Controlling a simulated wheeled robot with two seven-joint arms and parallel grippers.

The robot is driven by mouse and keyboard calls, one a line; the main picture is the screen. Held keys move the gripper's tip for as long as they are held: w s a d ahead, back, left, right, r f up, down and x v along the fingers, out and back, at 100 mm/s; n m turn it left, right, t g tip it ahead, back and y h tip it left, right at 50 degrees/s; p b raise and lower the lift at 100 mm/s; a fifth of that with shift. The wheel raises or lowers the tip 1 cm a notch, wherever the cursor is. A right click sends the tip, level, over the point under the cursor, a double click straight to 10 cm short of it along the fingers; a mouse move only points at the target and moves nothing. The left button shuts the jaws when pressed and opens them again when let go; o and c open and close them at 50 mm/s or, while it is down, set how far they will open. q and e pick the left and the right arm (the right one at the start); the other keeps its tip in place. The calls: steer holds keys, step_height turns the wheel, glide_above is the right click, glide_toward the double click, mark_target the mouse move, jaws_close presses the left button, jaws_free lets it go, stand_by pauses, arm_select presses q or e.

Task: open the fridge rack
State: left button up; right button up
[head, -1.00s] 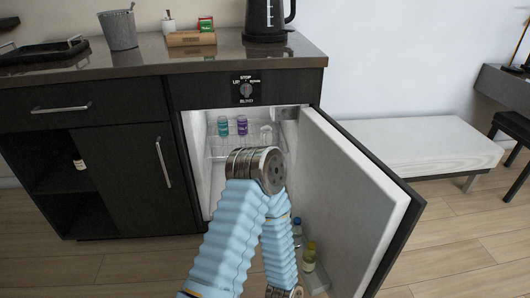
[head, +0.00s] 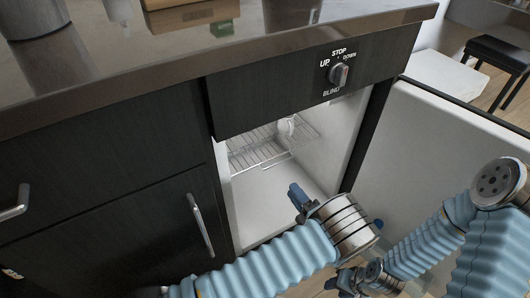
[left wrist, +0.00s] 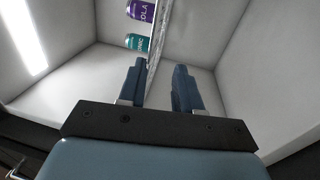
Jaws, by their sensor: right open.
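The fridge rack (head: 262,152) is a wire shelf inside the open white fridge, in the upper part of the compartment. My right gripper (head: 342,284) is low near the bottom edge, open, and partly hidden.
The fridge door (head: 425,140) stands wide open at the right. The counter (head: 190,70) overhangs the fridge, with a blind knob (head: 338,73) on the panel below it. A cabinet handle (head: 201,225) sticks out at the left.

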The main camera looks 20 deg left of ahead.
arm_select(q)
steer(key=d+r+p+x, duration=0.1)
steer(key=x, duration=1.2)
steer(key=shift+w+a+r+m+t, duration=0.2)
steer(key=shift+w+r+m+t, duration=0.1)
steer(key=shift+w, duration=0.3)
steer(key=shift+c, duration=0.3)
jaws_close()
